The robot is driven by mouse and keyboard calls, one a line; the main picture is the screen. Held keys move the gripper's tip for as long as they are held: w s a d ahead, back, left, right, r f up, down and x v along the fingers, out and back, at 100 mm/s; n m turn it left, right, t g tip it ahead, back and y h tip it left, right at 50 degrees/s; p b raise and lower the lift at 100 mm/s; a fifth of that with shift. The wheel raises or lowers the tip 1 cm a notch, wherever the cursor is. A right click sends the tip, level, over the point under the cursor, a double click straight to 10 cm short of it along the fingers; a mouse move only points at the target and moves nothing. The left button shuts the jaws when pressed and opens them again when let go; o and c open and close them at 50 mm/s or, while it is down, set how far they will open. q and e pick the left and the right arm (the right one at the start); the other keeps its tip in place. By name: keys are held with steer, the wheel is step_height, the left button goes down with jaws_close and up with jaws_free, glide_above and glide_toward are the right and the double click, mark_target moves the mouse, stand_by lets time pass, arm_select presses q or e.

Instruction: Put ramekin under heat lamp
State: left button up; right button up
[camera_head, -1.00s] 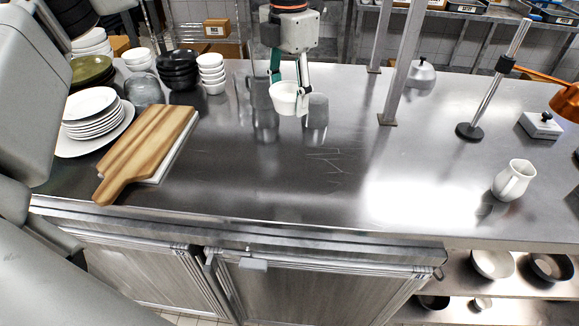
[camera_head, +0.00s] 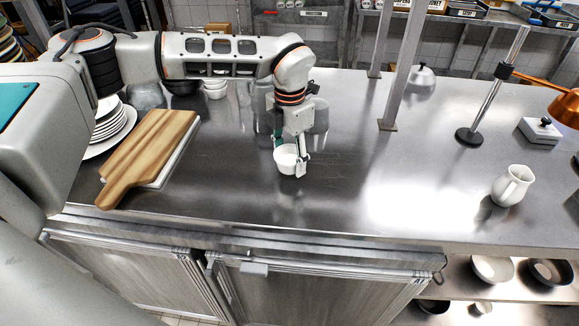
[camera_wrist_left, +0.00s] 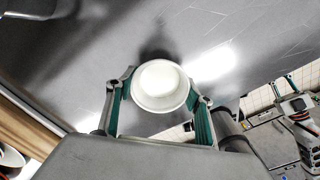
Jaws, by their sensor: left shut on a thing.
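A white ramekin (camera_head: 287,158) is held in my left gripper (camera_head: 291,150), above the steel counter near its middle. In the left wrist view the ramekin (camera_wrist_left: 160,86) sits upright between the two green-padded fingers of my left gripper (camera_wrist_left: 160,100), with its open top facing the camera. The heat lamp has a copper shade (camera_head: 566,105), cut by the right edge of the head view. Its stand rises from a dark round base (camera_head: 469,136). The left gripper is well to the left of the lamp. My right gripper is not seen in the head view.
A white jug (camera_head: 511,185) stands below the lamp's stand, near the counter's right front. A metal post (camera_head: 403,75) rises between my left gripper and the lamp. A wooden board (camera_head: 148,155) and stacked plates (camera_head: 112,122) are at left. The counter (camera_head: 350,190) is clear at front centre.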

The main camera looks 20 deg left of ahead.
mark_target(290, 169)
arm_select(q)
steer(key=shift+f, duration=1.85)
steer(key=shift+f, duration=0.2)
steer(key=o, duration=1.2)
steer(key=shift+r, duration=0.1)
